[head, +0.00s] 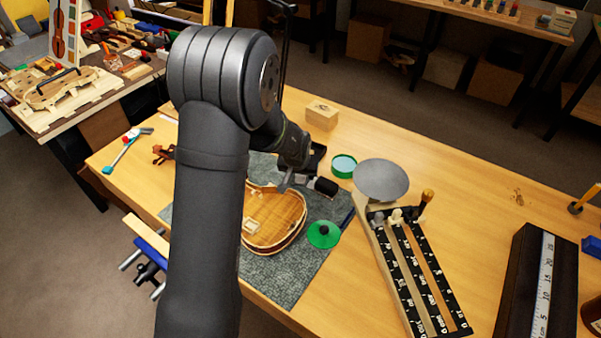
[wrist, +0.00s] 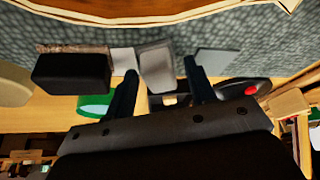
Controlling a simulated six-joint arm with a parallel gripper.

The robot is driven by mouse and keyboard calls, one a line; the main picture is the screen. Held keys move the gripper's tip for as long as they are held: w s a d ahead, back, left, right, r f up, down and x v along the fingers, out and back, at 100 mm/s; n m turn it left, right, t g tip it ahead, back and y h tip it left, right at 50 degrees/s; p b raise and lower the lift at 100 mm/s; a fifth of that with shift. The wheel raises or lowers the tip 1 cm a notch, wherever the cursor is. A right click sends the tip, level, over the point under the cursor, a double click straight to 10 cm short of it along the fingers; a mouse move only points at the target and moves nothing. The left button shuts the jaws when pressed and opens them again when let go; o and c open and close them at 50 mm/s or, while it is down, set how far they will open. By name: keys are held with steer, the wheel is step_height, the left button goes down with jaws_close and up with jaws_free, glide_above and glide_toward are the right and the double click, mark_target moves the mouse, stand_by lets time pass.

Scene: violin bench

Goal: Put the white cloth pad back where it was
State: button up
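My gripper (wrist: 160,68) is open, its two dark fingers apart. A pale grey-white block-like piece (wrist: 157,64), possibly the white cloth pad, shows between the fingertips in the wrist view; I see a gap on each side of it. A smaller white piece (wrist: 122,61) is just left of it, and a flat pale grey piece (wrist: 216,62) is to the right. I cannot tell for sure which is the pad. In the head view, my gripper (head: 292,181) is low over the grey mat's far side, and my arm hides much of that area.
A black block (wrist: 72,72) stands left of my fingers. The violin body (head: 275,218) lies on the grey mat (head: 285,284). Around it are a green tin (head: 344,165), a grey disc (head: 381,180), a green knobbed disc (head: 323,234) and a slotted black rack (head: 420,270).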

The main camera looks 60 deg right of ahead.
steer(key=shift+r, duration=0.1)
steer(key=v, duration=1.2)
steer(key=x, duration=1.2)
stand_by(0.3)
steer(key=shift+r, duration=0.1)
